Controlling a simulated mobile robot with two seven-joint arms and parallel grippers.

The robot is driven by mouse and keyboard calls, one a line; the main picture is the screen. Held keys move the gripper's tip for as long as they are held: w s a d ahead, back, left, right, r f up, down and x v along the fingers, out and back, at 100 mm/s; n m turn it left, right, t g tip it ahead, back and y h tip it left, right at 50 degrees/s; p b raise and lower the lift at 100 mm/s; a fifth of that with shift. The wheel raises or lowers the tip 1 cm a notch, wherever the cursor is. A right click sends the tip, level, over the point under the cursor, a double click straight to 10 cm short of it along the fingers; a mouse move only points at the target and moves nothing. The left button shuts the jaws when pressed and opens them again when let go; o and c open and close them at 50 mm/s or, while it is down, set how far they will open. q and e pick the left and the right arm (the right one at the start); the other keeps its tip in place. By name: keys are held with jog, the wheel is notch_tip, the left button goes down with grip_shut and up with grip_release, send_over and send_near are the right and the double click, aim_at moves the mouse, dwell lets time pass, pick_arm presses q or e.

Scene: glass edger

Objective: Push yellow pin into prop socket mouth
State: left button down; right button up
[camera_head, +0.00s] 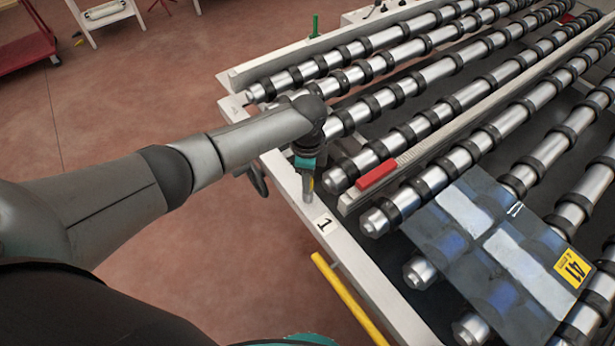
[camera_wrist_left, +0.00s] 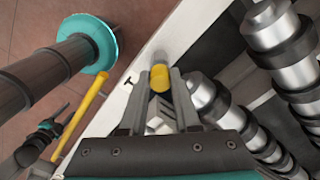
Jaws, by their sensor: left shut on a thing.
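My left gripper (camera_head: 309,172) is above the white edge rail of the roller table, near the label "1". In the left wrist view its fingers (camera_wrist_left: 160,82) are shut on the yellow pin (camera_wrist_left: 160,78). In the head view a thin strip of yellow (camera_head: 312,184) shows beside the gripper. A grey metal cylinder (camera_head: 307,191), apparently the prop socket, stands on the rail directly under the gripper. Its pale, blurred form shows just beyond the pin in the left wrist view (camera_wrist_left: 161,57). I cannot tell whether the pin is inside the mouth.
Rollers (camera_head: 400,92) with black rings fill the table to the right. A glass sheet (camera_head: 490,250) with a yellow label "41" lies on them. A red block (camera_head: 376,174) sits on a strip. A yellow bar (camera_head: 347,300) runs below the rail. Open floor lies left.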

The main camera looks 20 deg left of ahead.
pick_arm(q)
jog(key=shift+f+b, duration=0.45)
jog(key=shift+f, duration=0.25)
jog(key=c, duration=0.6)
grip_release()
jog(key=shift+r, duration=0.1)
jog(key=shift+o, duration=0.2)
notch_tip(320, 180, up, 15)
jog(key=p, duration=0.1)
jog(key=shift+d, duration=0.1)
